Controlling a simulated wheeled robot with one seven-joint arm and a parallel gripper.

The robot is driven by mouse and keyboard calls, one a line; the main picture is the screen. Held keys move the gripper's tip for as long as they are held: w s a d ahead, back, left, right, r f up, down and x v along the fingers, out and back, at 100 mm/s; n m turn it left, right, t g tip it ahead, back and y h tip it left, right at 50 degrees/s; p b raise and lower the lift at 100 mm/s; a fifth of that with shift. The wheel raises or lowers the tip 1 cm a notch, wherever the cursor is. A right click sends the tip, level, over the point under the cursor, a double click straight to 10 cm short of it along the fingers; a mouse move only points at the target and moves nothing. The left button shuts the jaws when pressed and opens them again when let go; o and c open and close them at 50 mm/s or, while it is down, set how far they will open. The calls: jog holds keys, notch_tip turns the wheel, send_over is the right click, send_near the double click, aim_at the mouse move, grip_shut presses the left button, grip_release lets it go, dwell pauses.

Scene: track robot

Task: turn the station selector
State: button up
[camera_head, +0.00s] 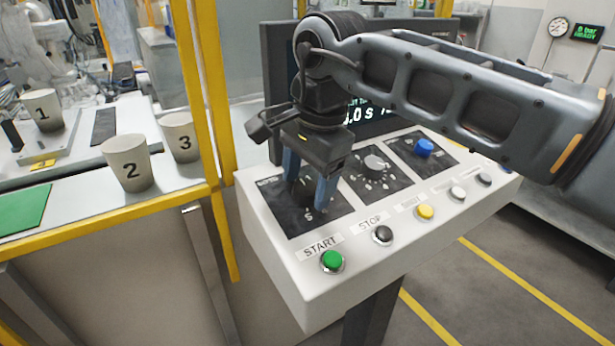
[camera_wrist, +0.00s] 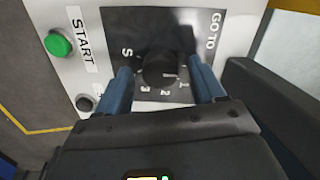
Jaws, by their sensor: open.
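The station selector is a black round knob (camera_wrist: 160,70) on a dark plate marked GO TO, with S, 1, 2 and 3 around it. Its pointer direction is not clear. My gripper (camera_wrist: 163,82) is open, one blue finger on each side of the knob, with a gap showing at both sides in the wrist view. In the head view my gripper (camera_head: 308,187) points down over the left dark plate (camera_head: 283,215) of the white console, and its fingers mostly hide the knob.
On the console, a grey dial (camera_head: 375,163) and a blue button (camera_head: 424,147) lie to the right. A green START button (camera_head: 332,261), a black STOP button (camera_head: 382,235) and a yellow button (camera_head: 425,212) line the front. A screen (camera_head: 280,75) stands behind. Numbered cups are beyond a yellow post (camera_head: 205,90).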

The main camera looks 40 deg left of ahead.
jog(key=c, duration=1.1)
jog(key=shift+o, duration=0.2)
